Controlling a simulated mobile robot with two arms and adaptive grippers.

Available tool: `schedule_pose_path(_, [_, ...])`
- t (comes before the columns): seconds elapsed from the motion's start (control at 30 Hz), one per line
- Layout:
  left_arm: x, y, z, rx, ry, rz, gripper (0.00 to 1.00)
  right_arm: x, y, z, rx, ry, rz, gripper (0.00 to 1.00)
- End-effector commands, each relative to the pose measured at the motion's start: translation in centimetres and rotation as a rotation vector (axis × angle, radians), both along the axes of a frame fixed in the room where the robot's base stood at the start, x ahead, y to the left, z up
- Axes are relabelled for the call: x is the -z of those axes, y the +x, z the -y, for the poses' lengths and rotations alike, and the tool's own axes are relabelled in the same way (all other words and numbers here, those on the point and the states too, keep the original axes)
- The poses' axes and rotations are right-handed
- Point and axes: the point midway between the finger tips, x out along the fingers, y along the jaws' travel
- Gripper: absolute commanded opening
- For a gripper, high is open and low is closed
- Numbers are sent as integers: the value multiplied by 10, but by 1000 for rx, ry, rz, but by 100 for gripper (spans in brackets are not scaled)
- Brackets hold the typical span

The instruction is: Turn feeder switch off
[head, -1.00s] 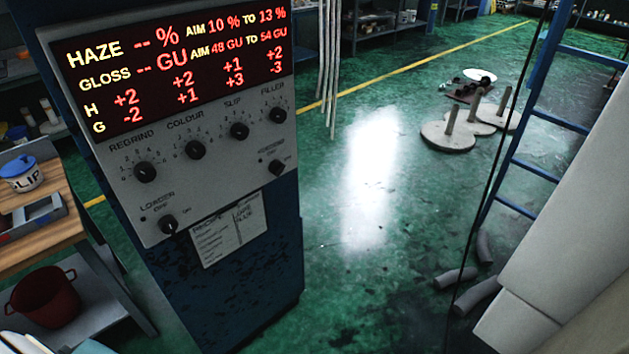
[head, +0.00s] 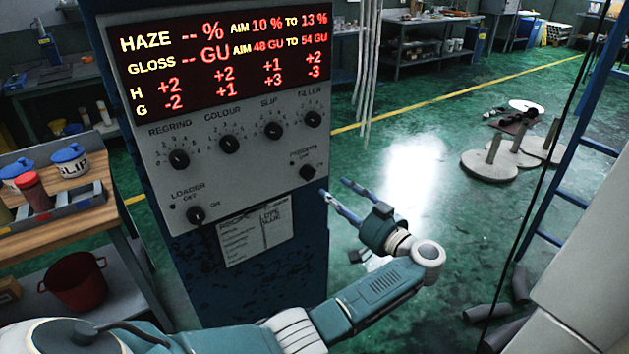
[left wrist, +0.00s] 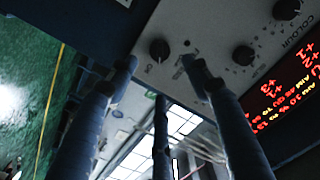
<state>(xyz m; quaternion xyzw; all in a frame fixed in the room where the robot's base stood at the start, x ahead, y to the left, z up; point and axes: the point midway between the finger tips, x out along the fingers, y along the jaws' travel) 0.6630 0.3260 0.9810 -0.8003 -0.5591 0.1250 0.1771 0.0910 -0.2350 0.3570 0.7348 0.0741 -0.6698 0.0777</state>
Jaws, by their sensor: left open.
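The feeder switch (head: 307,172) is a small dark knob at the lower right of the grey control panel (head: 250,185), under the filler dial. Its label is too small to read fully, and I cannot tell its setting. My left gripper (head: 333,187) is open and empty, just right of the switch and slightly lower, with its fingers pointing towards the panel. I see no contact. In the left wrist view, my left gripper (left wrist: 160,72) has its fingers spread before the panel, and a dark knob (left wrist: 159,50) shows between them. My right gripper is not in view.
The loader switch (head: 195,215) is at the panel's lower left, with dials above it. A paper sheet (head: 248,240) hangs below. A wooden-topped bench (head: 75,215) stands left, and a blue ladder (head: 560,190) right.

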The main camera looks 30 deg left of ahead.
Motion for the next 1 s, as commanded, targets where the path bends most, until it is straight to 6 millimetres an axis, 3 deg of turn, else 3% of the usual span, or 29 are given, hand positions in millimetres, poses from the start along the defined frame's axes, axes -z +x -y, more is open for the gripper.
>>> schedule_pose_path(0.5, [4, 30, -83, -1, 4, 4, 49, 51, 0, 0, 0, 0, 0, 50])
schedule_pose_path(0.7, [1, 35, -97, 2, 3, 2, 49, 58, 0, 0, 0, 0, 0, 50])
schedule_pose_path(1.0, [0, 36, -98, 2, 3, 1, 47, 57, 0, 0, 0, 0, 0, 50])
